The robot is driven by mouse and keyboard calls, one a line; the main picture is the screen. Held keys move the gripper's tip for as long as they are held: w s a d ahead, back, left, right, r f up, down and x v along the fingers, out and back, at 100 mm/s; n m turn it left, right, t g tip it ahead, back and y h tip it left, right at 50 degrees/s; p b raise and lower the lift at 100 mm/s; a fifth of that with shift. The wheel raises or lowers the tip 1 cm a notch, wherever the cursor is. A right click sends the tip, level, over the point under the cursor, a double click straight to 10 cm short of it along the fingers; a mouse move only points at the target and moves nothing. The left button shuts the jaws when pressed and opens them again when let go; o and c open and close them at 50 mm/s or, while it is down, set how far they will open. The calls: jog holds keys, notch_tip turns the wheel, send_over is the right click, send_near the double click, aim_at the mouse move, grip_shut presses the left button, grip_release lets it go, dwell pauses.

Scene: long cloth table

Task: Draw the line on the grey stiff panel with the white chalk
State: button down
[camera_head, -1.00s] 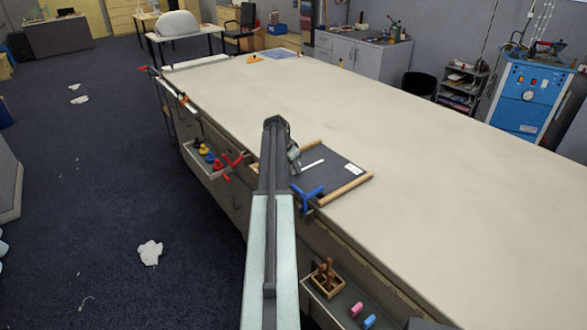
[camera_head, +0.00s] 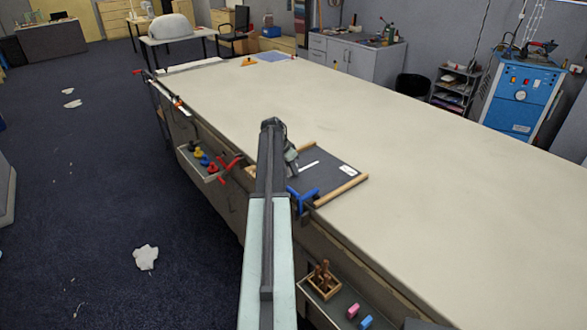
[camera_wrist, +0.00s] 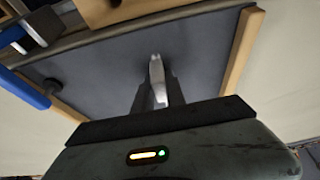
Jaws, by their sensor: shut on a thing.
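The grey stiff panel (camera_head: 325,180) lies flat on the table near its front edge, with wooden strips along two sides. It also fills the middle of the wrist view (camera_wrist: 95,75). My gripper (camera_head: 293,165) is low over the panel's left part. In the wrist view its fingers (camera_wrist: 157,92) are shut on the white chalk (camera_wrist: 156,72), which points toward the panel; I cannot tell whether its tip touches. A white label (camera_head: 347,170) is at the panel's right.
A blue clamp (camera_head: 303,197) sits at the panel's near corner on the table edge. Trays along the table's front hold red, yellow and blue items (camera_head: 205,160), a wooden rack (camera_head: 323,280), and pink and blue pieces (camera_head: 353,311). The cloth table (camera_head: 400,160) beyond the panel is clear.

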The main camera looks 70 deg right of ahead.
aim_at(288, 174)
jog(key=shift+w+a, duration=0.4)
jog(key=shift+a, duration=0.05)
jog(key=shift+a, duration=0.1)
jog(key=shift+w+a, duration=0.5)
jog(key=shift+a, duration=0.25)
jog(key=shift+r, duration=0.15)
notch_tip(288, 174, up, 7)
jog(key=p, duration=0.7)
